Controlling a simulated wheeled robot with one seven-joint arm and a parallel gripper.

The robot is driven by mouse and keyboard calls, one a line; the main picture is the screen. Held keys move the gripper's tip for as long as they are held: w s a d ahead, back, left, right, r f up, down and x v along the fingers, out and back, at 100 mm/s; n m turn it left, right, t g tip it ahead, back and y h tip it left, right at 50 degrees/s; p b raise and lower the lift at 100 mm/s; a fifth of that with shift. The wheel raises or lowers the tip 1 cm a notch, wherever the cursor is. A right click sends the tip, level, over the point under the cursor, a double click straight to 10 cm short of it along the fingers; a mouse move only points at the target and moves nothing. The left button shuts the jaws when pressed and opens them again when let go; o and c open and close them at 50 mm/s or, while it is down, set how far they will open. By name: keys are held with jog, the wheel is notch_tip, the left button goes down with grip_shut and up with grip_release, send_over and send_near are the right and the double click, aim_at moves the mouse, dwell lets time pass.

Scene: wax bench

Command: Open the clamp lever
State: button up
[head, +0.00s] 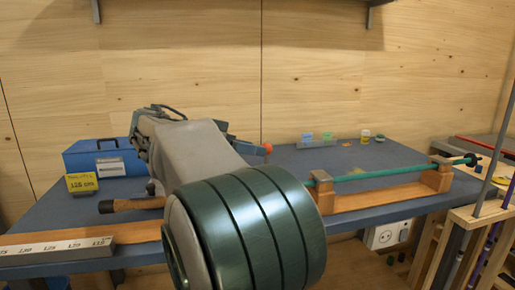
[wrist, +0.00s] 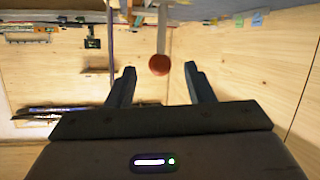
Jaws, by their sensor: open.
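The clamp lever shows in the wrist view as a pale metal bar (wrist: 162,28) ending in a round red knob (wrist: 159,64). My gripper (wrist: 160,69) is open, with one dark finger on each side of the knob in that picture. Gaps show between the knob and both fingers. I cannot tell if the knob is between the tips or just beyond them. In the head view an orange-red knob (head: 267,148) shows at the right edge of my arm. My arm hides most of the gripper and the rest of the lever there.
On the blue bench (head: 375,157) stand a blue box (head: 85,160), a yellow labelled block (head: 82,183) and a wooden stand holding a green rod (head: 390,173). A wood-handled tool (head: 135,204) lies at left. A marked ruler bar (head: 60,247) runs along the front.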

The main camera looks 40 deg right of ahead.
jog(key=p+v, duration=0.1)
jog(key=v, duration=1)
jog(key=shift+p, duration=0.3)
